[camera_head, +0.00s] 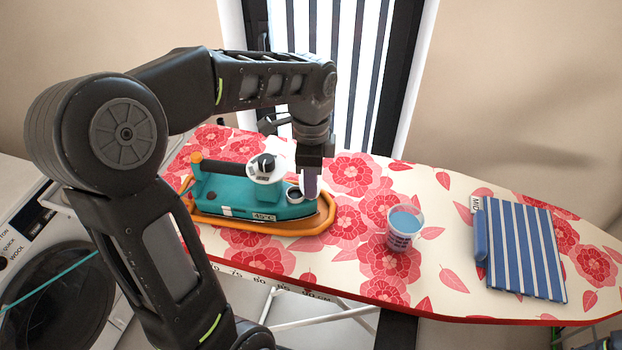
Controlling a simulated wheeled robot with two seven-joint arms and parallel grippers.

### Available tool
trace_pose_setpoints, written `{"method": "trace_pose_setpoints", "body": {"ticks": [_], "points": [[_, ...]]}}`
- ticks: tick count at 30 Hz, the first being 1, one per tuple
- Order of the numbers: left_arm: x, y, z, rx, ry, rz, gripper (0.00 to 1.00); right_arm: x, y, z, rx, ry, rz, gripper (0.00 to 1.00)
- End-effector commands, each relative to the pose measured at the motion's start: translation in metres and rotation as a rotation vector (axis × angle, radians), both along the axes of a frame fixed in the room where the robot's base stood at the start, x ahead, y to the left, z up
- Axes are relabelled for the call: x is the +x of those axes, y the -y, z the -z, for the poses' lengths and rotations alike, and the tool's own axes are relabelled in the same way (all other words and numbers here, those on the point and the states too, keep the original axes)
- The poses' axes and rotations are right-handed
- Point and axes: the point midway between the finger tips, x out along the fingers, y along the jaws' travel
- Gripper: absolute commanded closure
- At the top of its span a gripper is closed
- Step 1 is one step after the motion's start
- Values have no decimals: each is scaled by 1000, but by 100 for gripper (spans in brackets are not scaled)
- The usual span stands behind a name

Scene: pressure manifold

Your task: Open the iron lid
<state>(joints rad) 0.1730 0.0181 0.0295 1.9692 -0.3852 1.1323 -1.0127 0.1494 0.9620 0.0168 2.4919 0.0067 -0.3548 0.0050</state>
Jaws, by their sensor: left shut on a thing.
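A teal iron (238,188) sits on an orange-rimmed rest on the ironing board, its nose toward the right. It has a white dial with a black knob (265,165) on top and a small label on its side. A dark round filler opening or lid (295,193) shows near the nose. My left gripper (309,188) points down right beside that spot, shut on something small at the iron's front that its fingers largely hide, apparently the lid.
A clear cup of blue liquid (404,227) stands right of the iron. A folded blue-striped cloth (525,250) lies farther right on the floral ironing board (455,295). A washing machine (50,285) stands at the left. The board between iron and cup is clear.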

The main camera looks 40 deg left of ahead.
Motion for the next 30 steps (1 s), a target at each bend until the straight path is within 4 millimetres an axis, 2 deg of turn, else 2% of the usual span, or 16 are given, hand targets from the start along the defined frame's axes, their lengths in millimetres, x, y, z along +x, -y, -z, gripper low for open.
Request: {"method": "trace_pose_setpoints", "body": {"ticks": [9,10,18,26,30], "points": [[0,0,0,1,1,1,100,0,0,0,0,0,0,27],[0,0,0,1,1,0,75,0,0,0,0,0,0,27],[0,0,0,0,0,0,55,0,0,0,0,0,0,27],[0,0,-1,1,1,-1,55,0,0,0,0,0,0,27],[1,0,-10,1,3,-1,55,0,0,1,0,0,0,27]]}}
